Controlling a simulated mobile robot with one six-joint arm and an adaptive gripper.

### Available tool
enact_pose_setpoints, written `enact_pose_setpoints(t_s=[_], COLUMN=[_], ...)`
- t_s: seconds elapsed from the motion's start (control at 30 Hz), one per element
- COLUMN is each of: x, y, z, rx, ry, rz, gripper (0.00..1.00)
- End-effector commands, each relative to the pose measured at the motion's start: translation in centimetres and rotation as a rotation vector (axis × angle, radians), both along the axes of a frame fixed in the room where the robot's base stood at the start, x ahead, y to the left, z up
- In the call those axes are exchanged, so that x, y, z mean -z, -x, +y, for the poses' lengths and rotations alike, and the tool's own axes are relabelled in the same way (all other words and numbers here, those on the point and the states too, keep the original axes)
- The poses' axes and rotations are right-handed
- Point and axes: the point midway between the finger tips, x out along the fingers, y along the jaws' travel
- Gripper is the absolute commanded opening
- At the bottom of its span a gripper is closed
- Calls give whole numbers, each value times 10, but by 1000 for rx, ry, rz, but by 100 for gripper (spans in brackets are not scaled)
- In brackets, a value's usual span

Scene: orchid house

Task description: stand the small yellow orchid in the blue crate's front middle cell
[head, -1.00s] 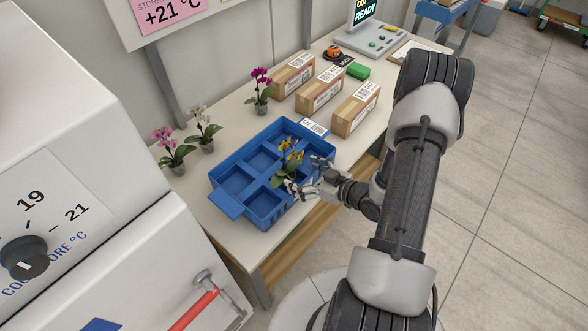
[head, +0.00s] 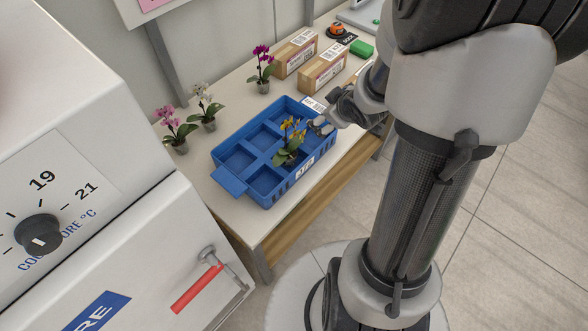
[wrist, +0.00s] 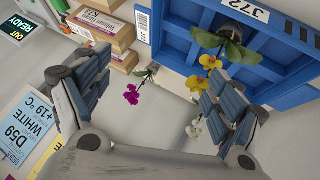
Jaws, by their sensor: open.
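The small yellow orchid (head: 291,141) stands roughly upright in the blue crate's (head: 229,182) front middle cell, behind the white label on the crate's near side. Its dark pot is mostly hidden by leaves and the crate wall in the head view. In the wrist view its pot and leaves (wrist: 236,46) show inside the crate by the J72 label, with yellow flowers close to one finger. My gripper (head: 320,126) is open and empty, just right of the flowers in the head view; it also shows in the wrist view (wrist: 155,100). Whether a finger touches a flower is unclear.
The crate's other cells look empty. A pink orchid (head: 172,126), a white orchid (head: 205,108) and a magenta orchid (head: 262,65) stand on the bench behind it. Cardboard boxes (head: 322,70) and a green block (head: 362,49) lie toward the far right.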

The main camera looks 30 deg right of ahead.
Motion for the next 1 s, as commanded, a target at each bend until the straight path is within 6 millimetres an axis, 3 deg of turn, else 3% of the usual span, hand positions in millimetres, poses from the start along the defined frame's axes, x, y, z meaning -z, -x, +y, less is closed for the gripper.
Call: enact_pose_setpoints(t_s=[0.03,0.2,0.4,0.6,0.7,1.0], x=[-28,-91,-134,-147,-148,-148], y=[1,36,107,174,192,200], z=[11,56,135,199,215,220], rx=[32,174,263,252,239,236], ry=[25,5,-146,-303,-343,-360], rz=[3,45,112,202,233,250], gripper=[86,86,86,86,86,86])
